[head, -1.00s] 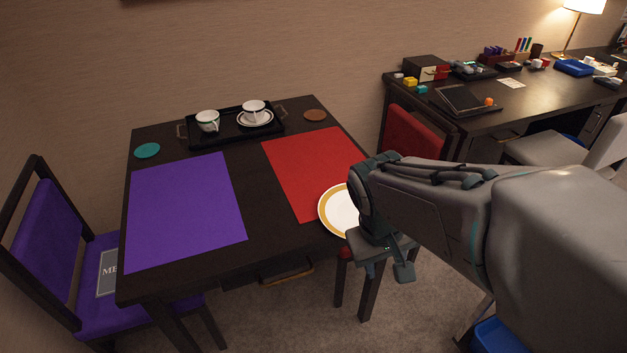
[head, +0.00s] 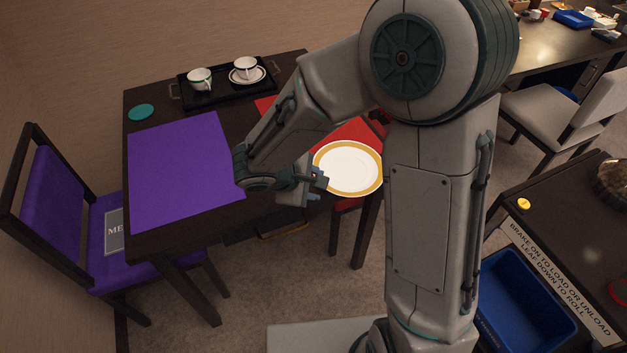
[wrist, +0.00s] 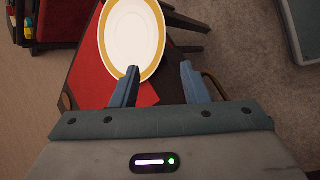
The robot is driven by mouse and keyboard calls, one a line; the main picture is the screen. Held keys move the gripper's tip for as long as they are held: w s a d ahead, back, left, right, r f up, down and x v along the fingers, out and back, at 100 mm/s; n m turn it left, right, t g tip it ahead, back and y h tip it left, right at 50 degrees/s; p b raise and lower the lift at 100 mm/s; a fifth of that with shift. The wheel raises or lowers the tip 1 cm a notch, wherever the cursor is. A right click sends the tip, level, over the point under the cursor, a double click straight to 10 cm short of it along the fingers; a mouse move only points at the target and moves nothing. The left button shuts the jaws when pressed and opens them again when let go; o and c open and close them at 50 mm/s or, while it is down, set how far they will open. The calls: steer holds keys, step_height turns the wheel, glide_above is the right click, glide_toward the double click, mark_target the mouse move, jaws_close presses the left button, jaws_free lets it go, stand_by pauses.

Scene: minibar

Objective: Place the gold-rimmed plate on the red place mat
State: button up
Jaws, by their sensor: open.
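The white plate (head: 348,168) with a gold rim lies flat at the front right of the red place mat (head: 354,133), over part of it. It seems to reach past the table edge. My arm hides much of the mat in the head view. My gripper (head: 316,186) is at the plate's left front side. In the wrist view the plate (wrist: 132,32) lies ahead of my open gripper (wrist: 159,77), with the left finger overlapping its near rim. I cannot tell whether the fingers touch it. The red mat (wrist: 88,82) shows left of the plate.
A purple mat (head: 185,172) covers the table's left side. A black tray (head: 222,97) with two cups stands at the back, beside a teal coaster (head: 141,112). A purple chair (head: 52,205) stands left. A dark cart with a blue bin (head: 525,300) is at the lower right.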

mark_target(341, 192)
steer(key=shift+d, duration=0.1)
steer(key=x, duration=1.3)
steer(key=shift+w+d+f+b, duration=0.1)
steer(key=shift+d+f+b, duration=0.05)
steer(key=shift+f+b, duration=0.15)
jaws_close()
